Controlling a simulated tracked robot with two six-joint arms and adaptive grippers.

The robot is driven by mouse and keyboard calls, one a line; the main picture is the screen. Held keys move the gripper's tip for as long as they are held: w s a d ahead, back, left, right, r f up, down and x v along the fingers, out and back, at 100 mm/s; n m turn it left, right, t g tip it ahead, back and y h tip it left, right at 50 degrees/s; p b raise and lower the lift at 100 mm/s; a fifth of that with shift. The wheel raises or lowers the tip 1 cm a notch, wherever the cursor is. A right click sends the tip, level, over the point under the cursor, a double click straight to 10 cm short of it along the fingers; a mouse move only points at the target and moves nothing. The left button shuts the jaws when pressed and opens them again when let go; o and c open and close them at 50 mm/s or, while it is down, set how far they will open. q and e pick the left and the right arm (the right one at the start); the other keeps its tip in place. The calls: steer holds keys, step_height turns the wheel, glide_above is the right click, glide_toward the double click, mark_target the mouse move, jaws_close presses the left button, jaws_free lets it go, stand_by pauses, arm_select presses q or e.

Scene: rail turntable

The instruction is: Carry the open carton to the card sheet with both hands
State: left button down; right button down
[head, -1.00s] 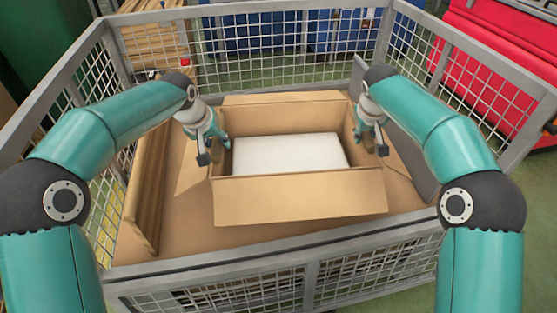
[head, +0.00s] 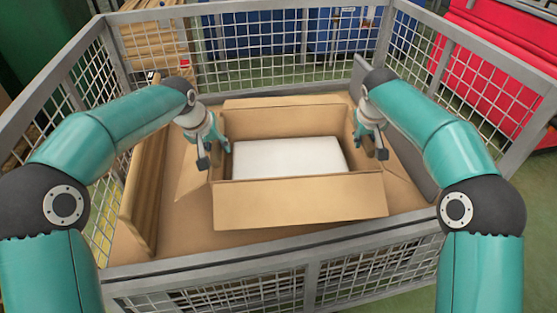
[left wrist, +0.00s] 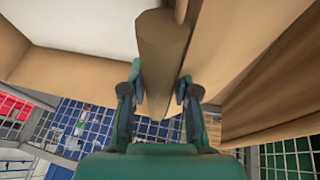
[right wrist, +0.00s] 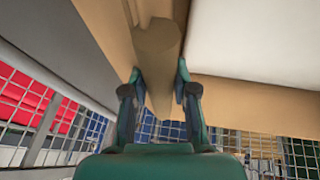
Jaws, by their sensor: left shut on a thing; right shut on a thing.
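The open carton (head: 300,203) is brown, with flaps spread and a white block (head: 290,158) inside. It is level in the head view, over the brown sheet (head: 165,238) that covers the cage floor; I cannot tell whether it touches it. My left gripper (head: 217,160) is at the carton's left side and my right gripper (head: 374,148) at its right side. Each is shut on a round brown bar along the carton's side, seen in the left wrist view (left wrist: 163,60) and the right wrist view (right wrist: 158,60). The carton's underside is hidden.
A grey mesh cage (head: 210,268) surrounds the carton on all sides. A brown board (head: 145,200) stands along the left inside, and a grey panel (head: 412,165) is at the right.

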arm_select(q)
steer(key=shift+w+f+b, duration=0.1)
steer(key=shift+f+b, duration=0.6)
steer(key=shift+b, duration=0.15)
arm_select(e)
steer(key=shift+f, duration=0.85)
arm_select(q)
steer(key=c, duration=1.3)
jaws_free()
steer(key=shift+d+f, duration=0.1)
steer(key=shift+f, duration=0.05)
arm_select(e)
steer(key=c, duration=1.3)
jaws_free()
steer(key=shift+a+f, duration=0.1)
steer(key=shift+f, duration=0.1)
arm_select(q)
steer(key=o, duration=0.4)
arm_select(e)
steer(key=o, duration=0.4)
steer(key=shift+r, duration=0.15)
arm_select(q)
steer(key=shift+o, duration=0.2)
